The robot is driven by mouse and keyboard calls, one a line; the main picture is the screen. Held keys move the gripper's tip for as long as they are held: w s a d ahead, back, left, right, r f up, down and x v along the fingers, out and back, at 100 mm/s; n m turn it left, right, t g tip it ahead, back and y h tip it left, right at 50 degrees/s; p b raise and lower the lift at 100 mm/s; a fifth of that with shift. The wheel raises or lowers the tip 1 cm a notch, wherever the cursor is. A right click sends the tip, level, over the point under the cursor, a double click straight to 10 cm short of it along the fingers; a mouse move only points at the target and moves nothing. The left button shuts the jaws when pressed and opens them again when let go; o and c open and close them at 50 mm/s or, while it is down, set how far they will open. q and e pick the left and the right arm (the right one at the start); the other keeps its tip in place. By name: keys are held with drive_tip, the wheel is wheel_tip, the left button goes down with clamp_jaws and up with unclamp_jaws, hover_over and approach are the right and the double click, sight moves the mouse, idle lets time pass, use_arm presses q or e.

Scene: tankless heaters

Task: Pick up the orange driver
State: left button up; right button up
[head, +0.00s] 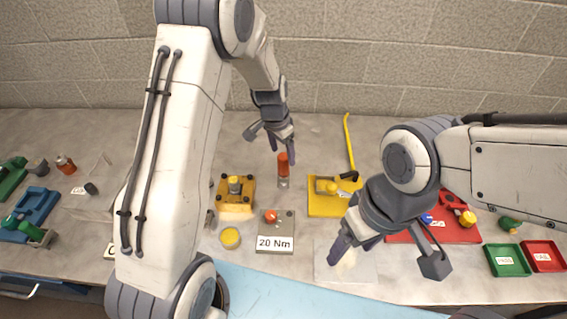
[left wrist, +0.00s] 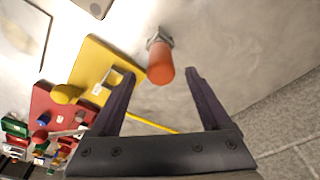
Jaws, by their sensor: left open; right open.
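The orange driver (head: 283,164) stands upright in a small grey metal holder (head: 283,182) near the back middle of the bench. It also shows in the left wrist view (left wrist: 160,66), seen from its orange end, just beyond the fingertips and roughly between them. My left gripper (head: 275,134) is open and empty, just above and behind the driver in the head view. The left wrist view shows its two fingers (left wrist: 161,75) spread apart. My right gripper (head: 385,252) is open over a pale sheet at the front right of the bench.
A yellow fixture (head: 235,207) and a grey block labelled 20 Nm (head: 275,245) stand nearer. A red board (head: 455,233) and small green (head: 507,273) and red trays (head: 543,268) lie right. A block wall closes the back.

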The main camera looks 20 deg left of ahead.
sight(285, 165)
use_arm(q)
drive_tip(key=shift+w+d+f, duration=0.1)
drive_tip(key=shift+f, duration=0.75)
drive_tip(key=shift+f+p, duration=0.55)
drive_tip(key=shift+p, duration=0.1)
drive_tip(key=f, duration=0.1)
drive_tip(key=f+p, duration=0.1)
drive_tip(key=f, duration=0.1)
drive_tip(key=shift+w+d+f+p, duration=0.1)
drive_tip(key=shift+w+p, duration=0.15)
drive_tip(key=shift+p, duration=0.1)
drive_tip(key=shift+w+f, duration=0.1)
drive_tip(key=shift+f, duration=0.45)
clamp_jaws()
